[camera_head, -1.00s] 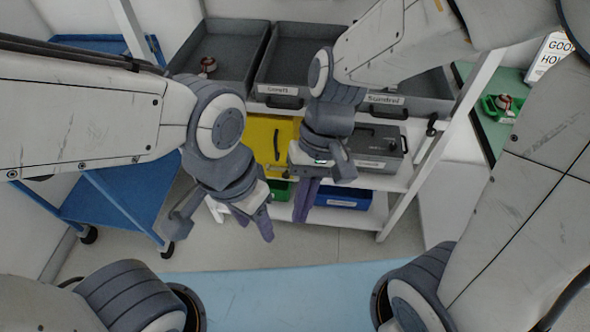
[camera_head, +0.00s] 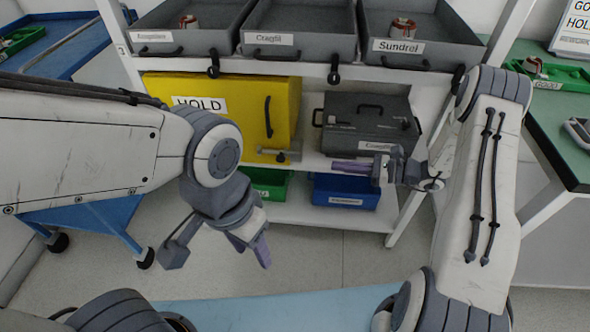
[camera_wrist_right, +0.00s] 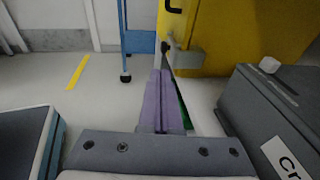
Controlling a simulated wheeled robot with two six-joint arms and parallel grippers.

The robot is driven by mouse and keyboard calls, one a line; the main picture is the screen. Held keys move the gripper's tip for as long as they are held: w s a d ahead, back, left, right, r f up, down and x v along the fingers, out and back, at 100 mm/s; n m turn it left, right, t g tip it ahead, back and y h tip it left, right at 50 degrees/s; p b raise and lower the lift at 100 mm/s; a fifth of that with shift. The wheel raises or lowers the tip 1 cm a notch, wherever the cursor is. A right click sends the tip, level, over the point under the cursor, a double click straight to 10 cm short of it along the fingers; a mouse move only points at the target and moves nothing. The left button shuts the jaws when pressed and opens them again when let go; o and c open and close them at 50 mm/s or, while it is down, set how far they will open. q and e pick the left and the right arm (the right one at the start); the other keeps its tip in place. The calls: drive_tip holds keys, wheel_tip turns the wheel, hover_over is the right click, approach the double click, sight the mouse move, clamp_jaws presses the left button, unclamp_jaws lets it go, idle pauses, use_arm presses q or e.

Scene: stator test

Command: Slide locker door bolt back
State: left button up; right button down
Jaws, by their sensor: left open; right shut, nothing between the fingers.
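The yellow locker (camera_head: 225,118), labelled HOLD, stands on the middle shelf; its door has a dark vertical handle. The grey bolt (camera_head: 278,154) lies at the door's lower edge and shows in the right wrist view (camera_wrist_right: 187,58) with a dark knob. My right gripper (camera_head: 335,167) is shut and empty, fingers pointing left, to the right of the bolt and apart from it in the head view. In the right wrist view its purple fingers (camera_wrist_right: 161,76) point toward the bolt; the exact gap is unclear. My left gripper (camera_head: 258,248) is open and empty, low in front of the shelf.
A dark grey case (camera_head: 368,128) stands right of the locker, close to my right gripper. Labelled grey trays (camera_head: 300,45) line the top shelf. Green (camera_head: 268,184) and blue (camera_head: 345,191) bins sit below. A green-topped table (camera_head: 560,130) is at right.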

sight(295, 161)
use_arm(q)
drive_tip(key=shift+f, duration=0.1)
use_arm(e)
drive_tip(key=shift+w+d+f, duration=0.1)
drive_tip(key=shift+d+f, duration=0.15)
drive_tip(key=shift+d, duration=0.05)
drive_tip(key=b+x, duration=0.2)
drive_tip(key=x, duration=1.2)
drive_tip(key=shift+w, duration=0.15)
use_arm(q)
wheel_tip(295, 161, down, 2)
drive_tip(key=shift+f, duration=0.1)
